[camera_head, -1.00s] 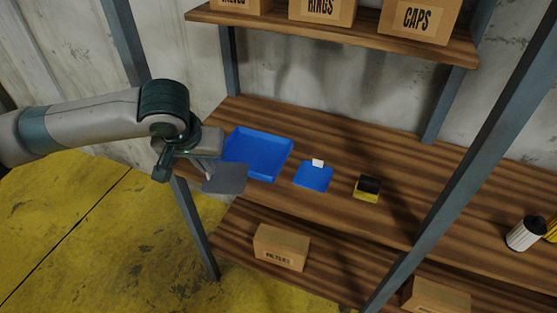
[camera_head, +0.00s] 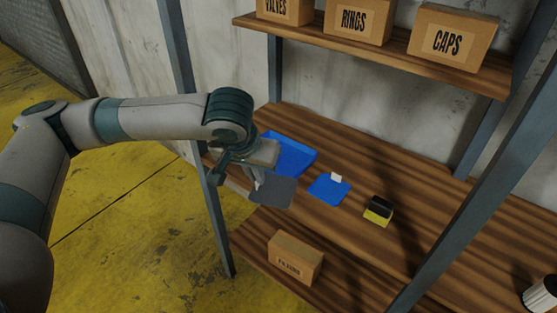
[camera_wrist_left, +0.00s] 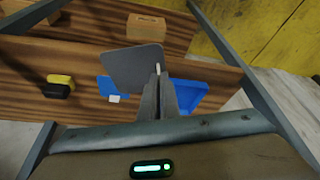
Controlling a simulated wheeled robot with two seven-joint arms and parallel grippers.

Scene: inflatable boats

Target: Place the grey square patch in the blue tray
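The grey square patch (camera_head: 272,193) is a thin flat sheet with rounded corners. My left gripper (camera_head: 257,179) is shut on its edge; in the left wrist view the patch (camera_wrist_left: 132,68) sticks out from the shut fingers (camera_wrist_left: 159,88). The blue tray (camera_head: 296,158) sits on the middle shelf, behind the patch in the head view and partly hidden by my gripper. In the left wrist view the tray (camera_wrist_left: 190,95) shows behind the fingers. The patch appears off the shelf and outside the tray. My right gripper is not in view.
A blue square patch (camera_head: 325,190) with a white tag and a yellow-black block (camera_head: 378,212) lie right of the tray. A metal post (camera_head: 212,215) stands near my left gripper. Boxes stand on the shelves above and below. A white cylinder (camera_head: 540,294) is far right.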

